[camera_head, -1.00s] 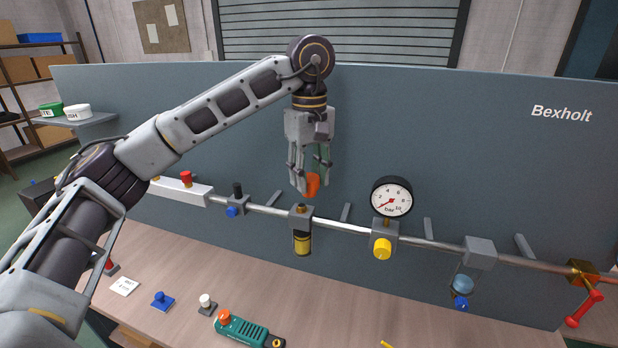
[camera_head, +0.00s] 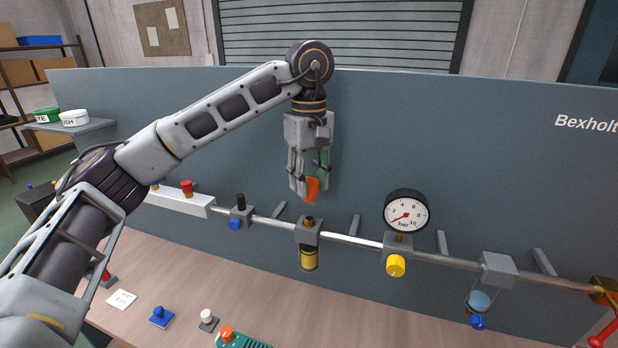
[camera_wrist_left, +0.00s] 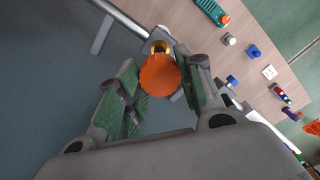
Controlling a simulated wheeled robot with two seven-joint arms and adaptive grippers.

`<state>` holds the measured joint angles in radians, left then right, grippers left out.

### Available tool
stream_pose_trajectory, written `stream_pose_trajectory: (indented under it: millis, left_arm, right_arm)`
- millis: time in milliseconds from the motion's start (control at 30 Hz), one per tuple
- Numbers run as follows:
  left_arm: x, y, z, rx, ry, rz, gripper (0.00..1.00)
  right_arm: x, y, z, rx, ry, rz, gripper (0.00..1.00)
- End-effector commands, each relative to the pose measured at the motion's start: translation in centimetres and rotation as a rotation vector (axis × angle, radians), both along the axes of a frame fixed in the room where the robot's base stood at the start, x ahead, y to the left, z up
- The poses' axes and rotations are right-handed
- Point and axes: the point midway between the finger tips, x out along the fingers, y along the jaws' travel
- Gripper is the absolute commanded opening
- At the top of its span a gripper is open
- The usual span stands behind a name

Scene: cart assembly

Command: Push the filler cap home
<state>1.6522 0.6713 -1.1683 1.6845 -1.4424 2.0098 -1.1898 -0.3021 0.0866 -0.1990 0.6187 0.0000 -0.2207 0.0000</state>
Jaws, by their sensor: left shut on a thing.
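The filler cap is orange (camera_head: 312,188) and sits between the fingertips of my left gripper (camera_head: 309,180), which is shut on it. It also shows in the left wrist view (camera_wrist_left: 160,77), between the green finger pads (camera_wrist_left: 165,92). The cap is held in the air, above the grey block of the lubricator (camera_head: 308,234) with its yellow bowl (camera_head: 309,259). A dark filler neck (camera_head: 309,221) stands on top of that block. A gap shows between the cap and the neck in the head view. My right gripper is in neither view.
A metal pipe (camera_head: 352,240) runs along the grey panel (camera_head: 480,150). A pressure gauge (camera_head: 406,213) stands right of the lubricator, and a block with a black knob (camera_head: 241,213) stands left. Several small parts lie on the wooden bench (camera_head: 180,265).

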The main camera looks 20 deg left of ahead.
Motion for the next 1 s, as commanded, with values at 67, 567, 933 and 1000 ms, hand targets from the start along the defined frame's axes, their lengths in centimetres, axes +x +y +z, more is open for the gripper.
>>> stream_pose_trajectory:
  millis: [67,567,933,1000]
  left_arm:
    - [0.0,0.0,-0.6,0.0,0.0,-0.001,0.13]
    - [0.0,0.0,-4.0,0.0,0.001,-0.001,0.13]
    - [0.0,0.0,-4.5,0.0,0.0,-0.001,0.13]
    - [0.0,0.0,-4.5,0.0,0.0,-0.002,0.13]
  right_arm:
    - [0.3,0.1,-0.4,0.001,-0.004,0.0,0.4]
    - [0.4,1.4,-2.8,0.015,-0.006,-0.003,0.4]
    - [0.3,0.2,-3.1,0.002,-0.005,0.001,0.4]
    - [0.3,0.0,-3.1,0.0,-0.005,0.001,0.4]
